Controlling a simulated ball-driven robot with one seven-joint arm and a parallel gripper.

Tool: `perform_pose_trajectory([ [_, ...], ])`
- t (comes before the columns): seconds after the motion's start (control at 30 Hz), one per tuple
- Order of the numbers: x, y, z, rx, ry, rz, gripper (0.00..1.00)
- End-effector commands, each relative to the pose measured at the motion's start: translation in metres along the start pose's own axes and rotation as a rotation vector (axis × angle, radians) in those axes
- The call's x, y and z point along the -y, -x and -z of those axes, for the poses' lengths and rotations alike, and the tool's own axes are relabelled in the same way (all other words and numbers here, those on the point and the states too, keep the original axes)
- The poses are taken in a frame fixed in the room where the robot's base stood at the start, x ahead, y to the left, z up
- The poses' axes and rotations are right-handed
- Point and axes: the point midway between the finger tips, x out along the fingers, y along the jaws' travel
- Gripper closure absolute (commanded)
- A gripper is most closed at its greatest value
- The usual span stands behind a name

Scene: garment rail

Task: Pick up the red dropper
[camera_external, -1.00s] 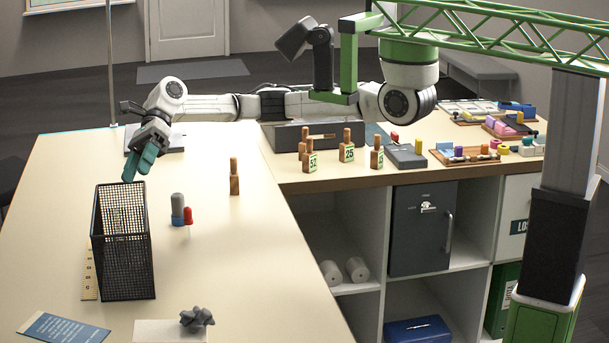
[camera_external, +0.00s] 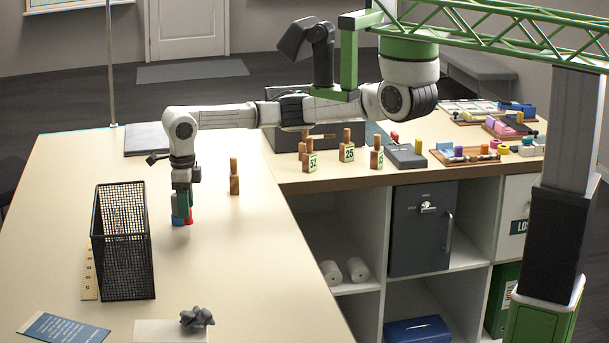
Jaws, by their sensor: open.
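The small red dropper (camera_external: 189,217) stands upright on the pale counter, right beside a taller grey and blue piece (camera_external: 177,220). My gripper (camera_external: 182,206) points straight down over the two, with its teal fingers low around their tops. The fingers hide the upper part of both pieces. The gripper is open. I cannot tell whether a finger touches the dropper or its neighbour.
A wooden peg (camera_external: 234,178) stands to the right of my gripper. A tall black mesh basket (camera_external: 124,245) stands to the left. A grey lumpy object (camera_external: 197,317) lies near the front. The counter (camera_external: 230,250) between is clear.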

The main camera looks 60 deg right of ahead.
Motion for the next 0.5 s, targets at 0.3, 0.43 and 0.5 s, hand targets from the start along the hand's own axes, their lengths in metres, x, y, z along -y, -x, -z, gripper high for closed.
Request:
perform_pose_trajectory([
  [0.3,0.0,-0.029,0.003,-0.002,-0.001,-0.005,0.42],
  [0.43,0.0,-0.047,0.003,-0.001,0.0,-0.004,0.42],
  [0.5,0.0,-0.053,0.003,0.001,0.001,-0.002,0.42],
])
